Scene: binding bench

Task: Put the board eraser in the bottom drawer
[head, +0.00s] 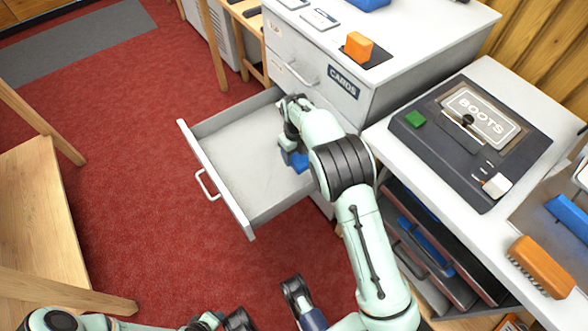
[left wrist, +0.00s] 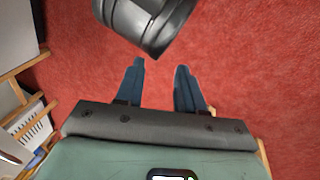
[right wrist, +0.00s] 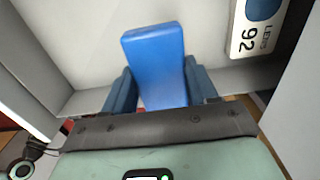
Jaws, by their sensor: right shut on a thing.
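The open lower drawer (head: 225,150) juts from the grey cabinet (head: 400,60) in the head view, with its handle toward the left. My right gripper (head: 292,150) is over the drawer's inner right part. It is shut on a smooth blue block, which looks like the board eraser (right wrist: 155,55), and this stands out between the fingers in the right wrist view. In the head view the eraser (head: 298,161) is partly hidden by the gripper, and I cannot tell whether it touches the drawer floor. My left gripper (left wrist: 160,68) is open and empty above the red floor.
An orange block (head: 358,46) sits on the cabinet top. A dark BOOTS panel (head: 470,140) and an orange brush (head: 542,265) lie on the bench at right. A wooden table (head: 40,210) stands at left. A label (right wrist: 255,28) shows beside the eraser. The drawer's left part looks clear.

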